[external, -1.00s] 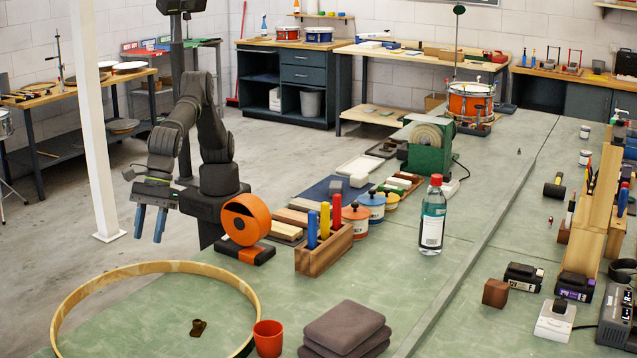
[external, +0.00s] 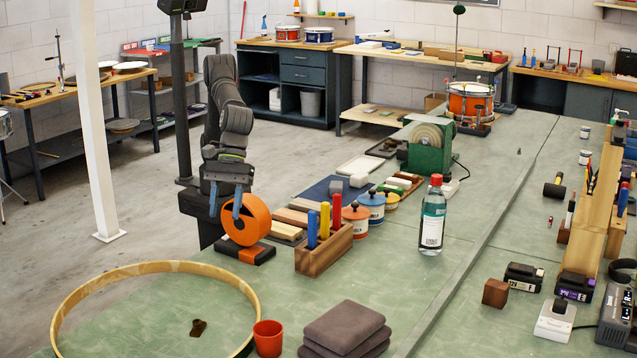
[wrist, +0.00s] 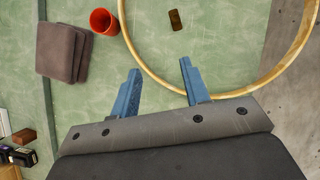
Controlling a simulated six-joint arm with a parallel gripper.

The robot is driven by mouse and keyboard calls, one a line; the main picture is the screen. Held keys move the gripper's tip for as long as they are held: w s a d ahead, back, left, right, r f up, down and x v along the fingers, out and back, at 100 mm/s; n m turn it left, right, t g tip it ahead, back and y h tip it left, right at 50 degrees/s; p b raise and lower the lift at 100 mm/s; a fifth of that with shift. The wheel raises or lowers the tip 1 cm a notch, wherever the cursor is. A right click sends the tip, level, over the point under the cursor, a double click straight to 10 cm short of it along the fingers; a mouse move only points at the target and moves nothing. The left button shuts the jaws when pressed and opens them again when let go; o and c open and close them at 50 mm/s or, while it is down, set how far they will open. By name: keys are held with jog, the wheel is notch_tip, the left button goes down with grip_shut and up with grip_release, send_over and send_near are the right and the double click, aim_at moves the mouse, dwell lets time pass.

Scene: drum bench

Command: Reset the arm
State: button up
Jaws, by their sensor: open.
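My gripper (external: 224,199) has two blue fingers and is open. In the external view it hangs above the bench's left edge, in front of the orange tape dispenser (external: 252,222), with its fingers pointing down. In the wrist view my gripper (wrist: 161,83) shows its fingers spread apart with nothing between them. The wooden hoop (wrist: 247,88) lies beyond the fingertips there. My arm rises behind the gripper in the external view.
The wooden block (external: 325,258) with coloured handles stands right of the dispenser. The hoop (external: 258,300), a red cup (external: 268,338) and folded dark cloths (external: 343,325) lie at the front. A bottle (external: 432,220) stands further right.

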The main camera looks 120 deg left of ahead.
jog(key=shift+w+a+r, duration=0.1)
jog(key=shift+w+a, duration=0.3)
jog(key=shift+a, duration=0.4)
jog(key=shift+w+a, duration=0.4)
jog(key=shift+a, duration=0.4)
